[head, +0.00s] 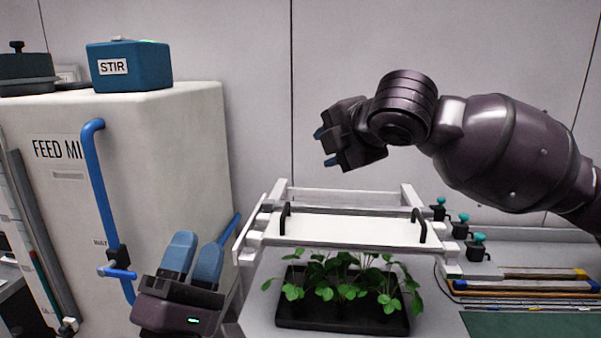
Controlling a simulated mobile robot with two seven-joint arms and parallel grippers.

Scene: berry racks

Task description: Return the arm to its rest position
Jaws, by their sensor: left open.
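My left gripper (200,246) is at the bottom left of the head view, with its blue fingers pointing up and apart. No object shows between them. It is in front of the feed cabinet and left of the white rack. My right arm (515,150) comes in from the right edge, raised above the rack. Its gripper (327,148) points left, with blue tips showing at its end. It is seen from an angle that hides its opening, and no held object shows.
The white rack frame (340,229) with black handles stands over a dark tray (345,321) of green plants (340,282). The feed cabinet (190,150) with a blue pipe (101,190) fills the left, a STIR box (130,66) on top. Teal-topped bottles (477,247) stand right.

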